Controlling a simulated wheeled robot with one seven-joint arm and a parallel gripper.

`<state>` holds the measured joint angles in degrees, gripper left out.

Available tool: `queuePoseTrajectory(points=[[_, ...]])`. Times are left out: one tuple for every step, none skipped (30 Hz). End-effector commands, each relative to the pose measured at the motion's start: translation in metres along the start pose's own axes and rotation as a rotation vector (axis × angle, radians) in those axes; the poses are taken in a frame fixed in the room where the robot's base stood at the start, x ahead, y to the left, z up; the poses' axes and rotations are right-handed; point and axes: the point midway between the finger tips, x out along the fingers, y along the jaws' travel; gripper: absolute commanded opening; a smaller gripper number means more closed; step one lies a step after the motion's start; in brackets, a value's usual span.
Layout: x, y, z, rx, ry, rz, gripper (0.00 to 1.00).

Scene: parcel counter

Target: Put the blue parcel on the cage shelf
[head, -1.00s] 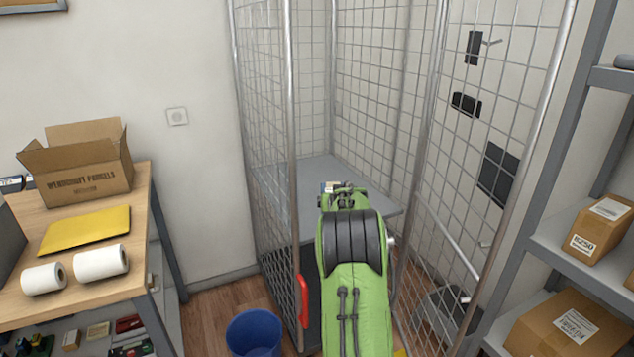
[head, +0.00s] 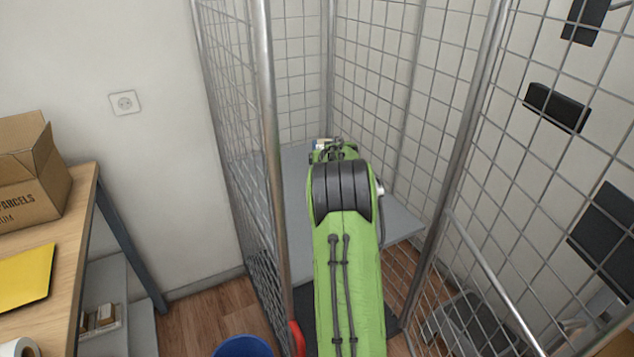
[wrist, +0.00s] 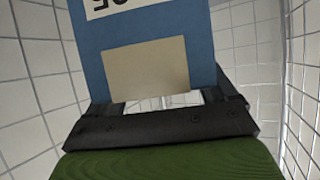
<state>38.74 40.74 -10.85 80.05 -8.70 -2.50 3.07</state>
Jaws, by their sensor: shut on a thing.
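In the wrist view the blue parcel (wrist: 88,50) fills the top middle, with a tan patch and part of a white label on its face. My gripper (wrist: 165,112) is shut on it, with the dark jaws along its lower edge. In the head view my arm reaches forward over the grey cage shelf (head: 400,232), between the mesh sides. My gripper is hidden there behind my arm, and only a small bit of blue and white shows at its far end. I cannot tell whether the parcel touches the shelf.
A metal post (head: 268,150) stands just left of my arm, and the right mesh side (head: 470,130) is close by. A blue bin (head: 243,346) is low at the front left. A wooden table (head: 75,235) with an open cardboard box (head: 30,190) is at the left.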

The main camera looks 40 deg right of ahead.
Motion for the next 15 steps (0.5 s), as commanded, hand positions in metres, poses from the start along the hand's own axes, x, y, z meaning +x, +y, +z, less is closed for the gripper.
queuePoseTrajectory(points=[[0.006,0.0,0.012,0.0,-0.003,0.0,0.33],[0.009,0.0,0.018,0.0,-0.003,0.0,0.33],[0.014,0.0,0.026,0.0,-0.003,0.0,0.33],[0.017,0.0,0.031,0.0,-0.002,0.0,0.33],[0.019,0.0,0.035,0.0,-0.002,0.0,0.33],[0.022,0.0,0.041,0.0,-0.002,0.0,0.33],[0.024,0.0,0.044,0.0,-0.001,0.0,0.33],[0.026,0.0,0.048,0.0,0.0,0.0,0.33],[0.029,0.0,0.054,0.0,-0.001,0.0,0.33],[0.032,0.0,0.059,0.0,-0.001,0.0,0.33],[0.035,0.0,0.066,0.0,-0.001,0.0,0.33],[0.04,0.0,0.074,0.0,-0.003,0.001,0.33],[0.042,0.0,0.077,0.0,-0.001,0.001,0.33],[0.043,0.0,0.08,0.0,0.0,0.001,0.33],[0.044,0.0,0.081,0.0,0.001,0.001,0.33]])
